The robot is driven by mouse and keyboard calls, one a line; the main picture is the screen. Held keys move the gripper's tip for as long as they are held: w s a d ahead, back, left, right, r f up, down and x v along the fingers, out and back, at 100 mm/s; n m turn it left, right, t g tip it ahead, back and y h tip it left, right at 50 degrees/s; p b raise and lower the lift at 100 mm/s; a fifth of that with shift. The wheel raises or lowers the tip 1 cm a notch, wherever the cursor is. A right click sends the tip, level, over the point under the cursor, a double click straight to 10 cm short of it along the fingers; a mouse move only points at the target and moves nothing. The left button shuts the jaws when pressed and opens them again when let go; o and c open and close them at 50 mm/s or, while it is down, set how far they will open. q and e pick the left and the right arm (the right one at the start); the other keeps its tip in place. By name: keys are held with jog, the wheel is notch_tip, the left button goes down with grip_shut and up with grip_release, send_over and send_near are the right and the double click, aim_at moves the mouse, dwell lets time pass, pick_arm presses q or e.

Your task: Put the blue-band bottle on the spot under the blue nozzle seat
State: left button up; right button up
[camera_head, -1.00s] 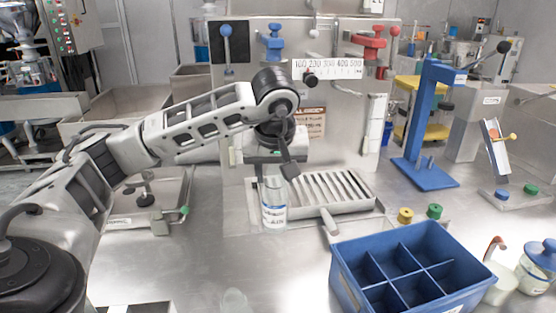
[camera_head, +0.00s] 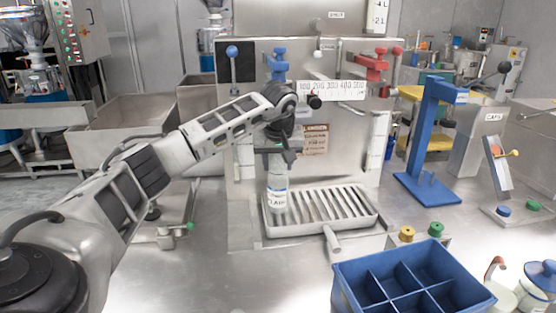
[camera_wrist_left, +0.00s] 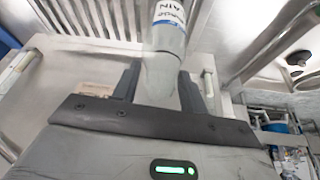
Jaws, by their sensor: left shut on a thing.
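The clear bottle (camera_head: 277,192) with a blue band and a white label is upright in the head view. It shows in front of the left end of the slatted drip tray (camera_head: 350,222); I cannot tell if its base touches the tray. My left gripper (camera_head: 280,150) is shut around the bottle's upper part. In the left wrist view, the bottle (camera_wrist_left: 168,45) runs out between the fingers of the left gripper (camera_wrist_left: 160,88). The blue nozzle seat (camera_head: 275,66) is on the machine panel, above the bottle. My wrist hides the space between them. My right gripper is not in view.
A red nozzle seat (camera_head: 373,65) is to the right on the panel. A blue divided crate (camera_head: 355,295) stands at the front right. A blue press stand (camera_head: 428,145) is farther right. The steel counter at front left of the crate is clear.

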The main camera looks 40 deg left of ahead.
pick_arm(q)
jog(key=o, duration=1.2)
jog(key=shift+o, duration=0.2)
jog(key=v, duration=0.7)
jog(key=shift+r, duration=0.25)
jog(key=shift+s, duration=0.1)
